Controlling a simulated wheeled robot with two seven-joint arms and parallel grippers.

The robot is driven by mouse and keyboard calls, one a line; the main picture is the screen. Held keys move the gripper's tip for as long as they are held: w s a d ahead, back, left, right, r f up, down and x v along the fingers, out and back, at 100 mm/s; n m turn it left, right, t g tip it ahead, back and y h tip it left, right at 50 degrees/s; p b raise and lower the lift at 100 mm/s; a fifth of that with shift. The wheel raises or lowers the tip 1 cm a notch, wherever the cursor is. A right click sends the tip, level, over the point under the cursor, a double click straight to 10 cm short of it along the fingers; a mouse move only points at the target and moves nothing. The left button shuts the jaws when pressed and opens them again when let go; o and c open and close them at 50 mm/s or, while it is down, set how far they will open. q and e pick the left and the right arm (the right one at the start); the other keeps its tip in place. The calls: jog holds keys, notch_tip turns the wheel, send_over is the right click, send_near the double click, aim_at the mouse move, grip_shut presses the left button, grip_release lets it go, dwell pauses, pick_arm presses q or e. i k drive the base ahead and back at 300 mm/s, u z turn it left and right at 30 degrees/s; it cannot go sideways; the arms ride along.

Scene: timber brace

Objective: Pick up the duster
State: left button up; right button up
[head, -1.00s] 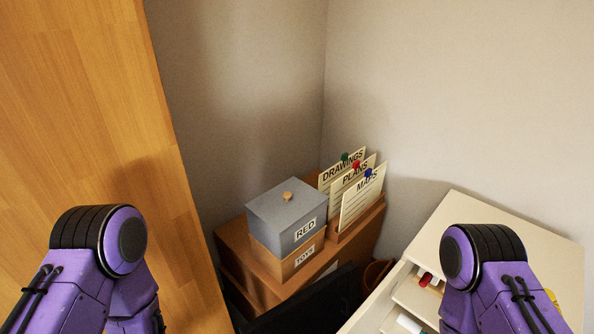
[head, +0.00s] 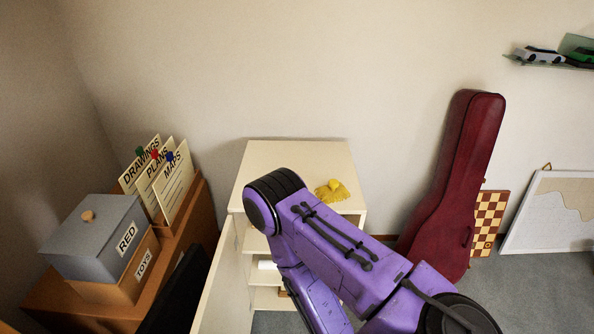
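A yellow duster (head: 333,191) lies on the top of the cream cabinet (head: 290,153), toward its right side. It is a small crumpled heap, and its lower part is close to my purple arm in the picture. My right arm crosses in front of the cabinet, covering part of its top and front. No gripper fingers show, so I cannot see what the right gripper does. My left arm is out of the picture.
A cabinet door (head: 222,275) stands open at the left. Left of it is a wooden chest (head: 205,215) with a grey RED box (head: 92,238) and card dividers (head: 172,185). A dark red instrument case (head: 462,170) leans right, by a chessboard (head: 488,222).

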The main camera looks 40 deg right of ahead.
aim_at(334, 191)
jog(key=u, duration=0.9)
jog(key=i, duration=0.2)
jog(key=z, duration=2.5)
jog(key=k, duration=0.5)
jog(key=z, duration=1.35)
jog(key=i, duration=2.3)
jog(key=u, duration=0.25)
